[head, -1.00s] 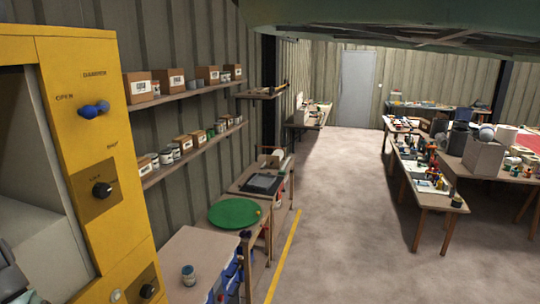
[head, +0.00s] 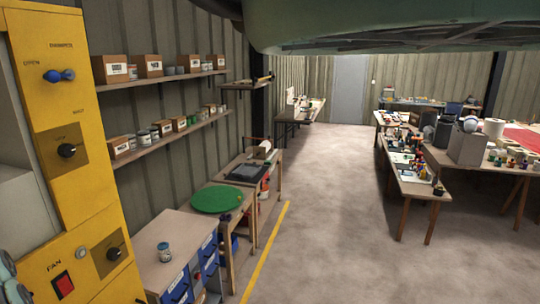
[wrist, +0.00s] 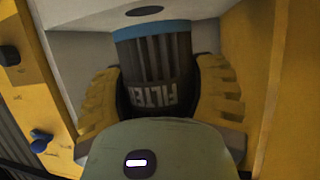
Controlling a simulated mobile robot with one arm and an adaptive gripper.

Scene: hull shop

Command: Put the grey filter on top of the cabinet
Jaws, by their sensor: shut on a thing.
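The grey filter (wrist: 155,62), dark and ribbed with a blue band and white "FILTER" lettering, is between the yellow fingers of my gripper (wrist: 160,84) in the wrist view. My gripper is shut on it. The filter is in front of pale grey walls framed by yellow panels. A low cabinet (head: 178,230) with a pale top and blue drawers stands at the lower left of the head view. A small jar (head: 164,252) stands on its top. The gripper and filter do not show in the head view.
A yellow machine (head: 75,190) with knobs and a red switch fills the left of the head view. Beyond the cabinet is a table with a green round mat (head: 217,199). Shelves (head: 165,138) line the wall. The floor (head: 320,200) in the middle is clear.

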